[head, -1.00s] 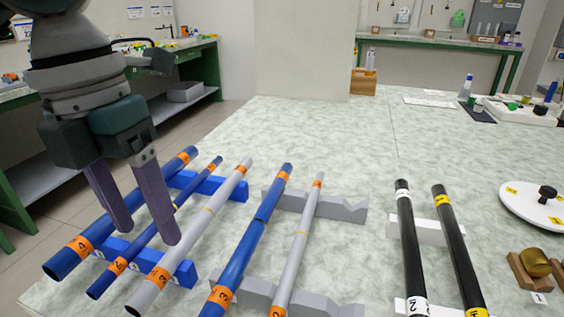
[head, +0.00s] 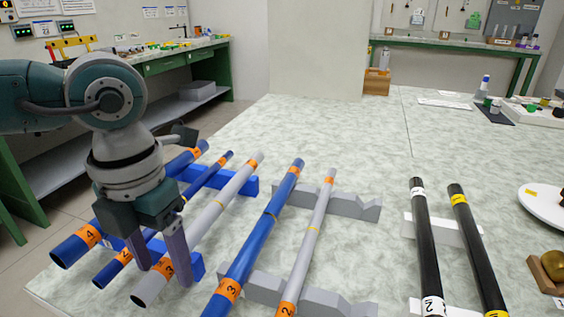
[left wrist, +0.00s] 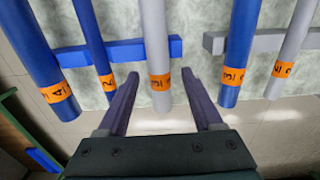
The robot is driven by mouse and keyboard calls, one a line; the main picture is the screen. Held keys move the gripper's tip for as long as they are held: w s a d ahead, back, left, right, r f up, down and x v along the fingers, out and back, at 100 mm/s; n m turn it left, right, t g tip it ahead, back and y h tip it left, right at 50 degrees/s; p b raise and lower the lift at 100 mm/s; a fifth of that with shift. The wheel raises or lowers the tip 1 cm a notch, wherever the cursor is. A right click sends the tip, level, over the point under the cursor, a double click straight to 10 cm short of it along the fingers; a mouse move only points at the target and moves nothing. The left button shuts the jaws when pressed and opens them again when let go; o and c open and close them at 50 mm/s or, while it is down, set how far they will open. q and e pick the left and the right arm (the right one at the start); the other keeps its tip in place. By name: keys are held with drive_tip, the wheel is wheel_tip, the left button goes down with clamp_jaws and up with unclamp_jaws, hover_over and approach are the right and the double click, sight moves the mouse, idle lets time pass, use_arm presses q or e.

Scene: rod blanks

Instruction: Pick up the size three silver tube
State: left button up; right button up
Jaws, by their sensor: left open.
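The size three silver tube (head: 222,201) lies across the blue rack (head: 250,185), with an orange band marked 3 near its front end. My left gripper (head: 164,274) is open and pointing down over that front end, one finger to each side of the tube in the picture. I see no contact, and cannot tell how deep the fingers reach. My right gripper is not in view.
A blue tube marked 4 (head: 76,246) and a thin blue tube marked 2 (head: 112,270) lie left of the silver one. A blue tube marked 3 (head: 262,232) and a thin silver tube (head: 309,243) rest on a grey rack (head: 352,206). Two black tubes lie further right.

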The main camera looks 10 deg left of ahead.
use_arm(q)
drive_tip(key=c, duration=1.1)
drive_tip(key=shift+o, duration=0.2)
drive_tip(key=shift+r, duration=0.1)
